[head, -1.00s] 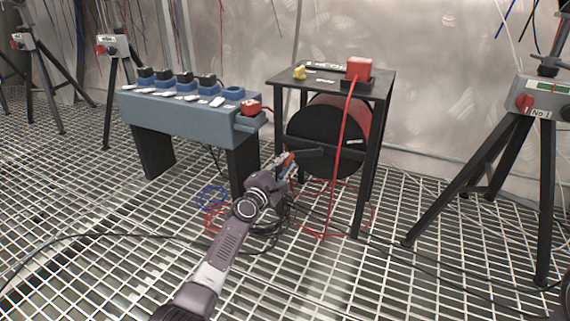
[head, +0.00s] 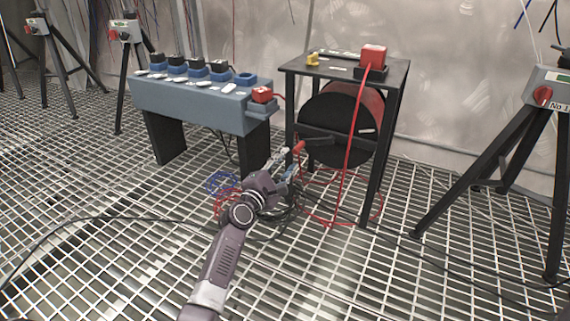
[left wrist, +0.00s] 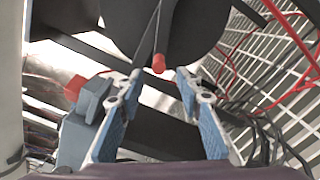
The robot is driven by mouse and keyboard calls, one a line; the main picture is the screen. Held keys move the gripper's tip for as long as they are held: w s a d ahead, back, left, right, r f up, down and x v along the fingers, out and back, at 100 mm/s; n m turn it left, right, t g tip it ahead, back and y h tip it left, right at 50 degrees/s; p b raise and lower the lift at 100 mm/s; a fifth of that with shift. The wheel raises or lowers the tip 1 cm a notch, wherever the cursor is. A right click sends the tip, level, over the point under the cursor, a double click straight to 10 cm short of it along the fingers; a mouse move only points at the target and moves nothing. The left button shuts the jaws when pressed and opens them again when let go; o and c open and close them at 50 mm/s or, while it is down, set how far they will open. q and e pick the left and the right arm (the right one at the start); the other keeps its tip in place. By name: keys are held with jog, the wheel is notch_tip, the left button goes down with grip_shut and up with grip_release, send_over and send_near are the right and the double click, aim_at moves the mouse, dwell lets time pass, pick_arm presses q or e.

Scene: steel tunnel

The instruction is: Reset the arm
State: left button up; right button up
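My left gripper (head: 284,163) is in front of the cable drum, at the end of my arm coming up from the bottom. In the left wrist view its two blue-grey fingers (left wrist: 158,76) are apart with nothing held between them. The red handle (head: 298,147) of the drum's crank is just beyond the fingertips; it also shows in the left wrist view (left wrist: 158,62), ahead of the gap. The black drum (head: 325,128) hangs under a dark table (head: 335,68). My right gripper is not in view.
A blue-grey socket bench (head: 195,97) stands left of the table, with a red plug (head: 262,95) at its end. A red connector (head: 373,56) sits on the table, its red cable hanging down. A tripod (head: 490,170) stands at right. Cables lie on the grating floor.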

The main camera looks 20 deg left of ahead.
pick_arm(q)
jog(key=shift+s, duration=0.45)
